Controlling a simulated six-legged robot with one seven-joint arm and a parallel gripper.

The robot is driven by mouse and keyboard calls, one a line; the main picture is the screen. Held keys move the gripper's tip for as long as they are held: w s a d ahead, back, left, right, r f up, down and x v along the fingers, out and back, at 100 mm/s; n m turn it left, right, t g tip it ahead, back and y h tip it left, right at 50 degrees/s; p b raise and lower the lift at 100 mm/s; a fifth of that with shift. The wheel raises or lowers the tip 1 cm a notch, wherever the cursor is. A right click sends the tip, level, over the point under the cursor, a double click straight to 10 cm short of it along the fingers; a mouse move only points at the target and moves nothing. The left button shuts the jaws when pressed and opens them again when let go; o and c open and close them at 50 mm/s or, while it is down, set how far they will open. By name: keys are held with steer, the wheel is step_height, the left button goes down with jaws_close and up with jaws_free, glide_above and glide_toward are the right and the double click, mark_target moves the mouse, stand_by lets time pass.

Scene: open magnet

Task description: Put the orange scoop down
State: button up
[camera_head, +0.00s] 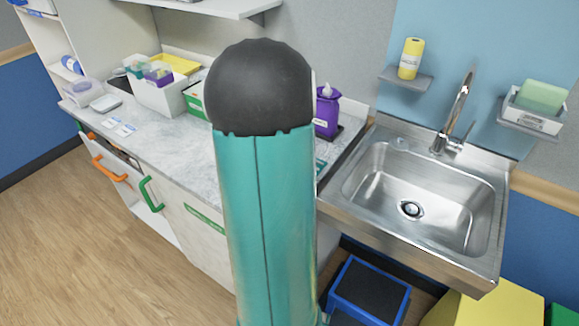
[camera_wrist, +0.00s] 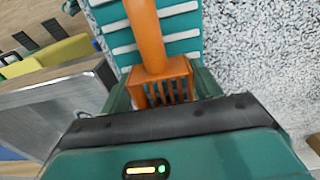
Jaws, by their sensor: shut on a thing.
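In the wrist view my gripper (camera_wrist: 155,40) is shut on the orange scoop (camera_wrist: 147,35). The scoop's orange shaft runs up out of the top of the picture, and its slotted orange part (camera_wrist: 165,88) sits close to the gripper's body. Teal parts with pale stripes lie on both sides of the shaft. The far end of the scoop is out of view. The head view shows neither the scoop nor my gripper; my teal arm with its black rounded joint fills the middle and hides part of the counter.
The marble counter (camera_head: 165,145) has clear room left of my arm. White bins (camera_head: 160,95), a scale (camera_head: 105,103) and small cards (camera_head: 118,127) stand on it. A purple bottle (camera_head: 326,112) is right of my arm. A steel sink (camera_head: 415,195) with a tall tap (camera_head: 458,110) lies farther right.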

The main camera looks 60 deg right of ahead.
steer(key=o, duration=1.1)
step_height(320, 180, up, 12)
steer(key=shift+r, duration=0.15)
steer(key=w+a+r+n+t, duration=0.1)
steer(key=w+a+r+n, duration=0.2)
steer(key=a, duration=0.4)
steer(key=w+a+n+t, duration=0.1)
steer(key=w+a+n, duration=0.2)
steer(key=w+a, duration=0.35)
steer(key=w+a+r+n, duration=0.2)
steer(key=a+n, duration=0.1)
steer(key=a, duration=0.6)
steer(key=s+a+n+t, duration=0.1)
steer(key=a+n, duration=0.2)
steer(key=a, duration=0.4)
steer(key=s+a+f+n+t, duration=0.1)
steer(key=s+a+n, duration=0.1)
steer(key=a+n, duration=0.2)
steer(key=s+a+n+t, duration=0.1)
steer(key=a+n, duration=0.2)
steer(key=a, duration=0.7)
steer(key=shift+s+a+f+n+t, duration=0.15)
steer(key=shift+a+f+n+t, duration=0.15)
steer(key=shift+a+n, duration=0.1)
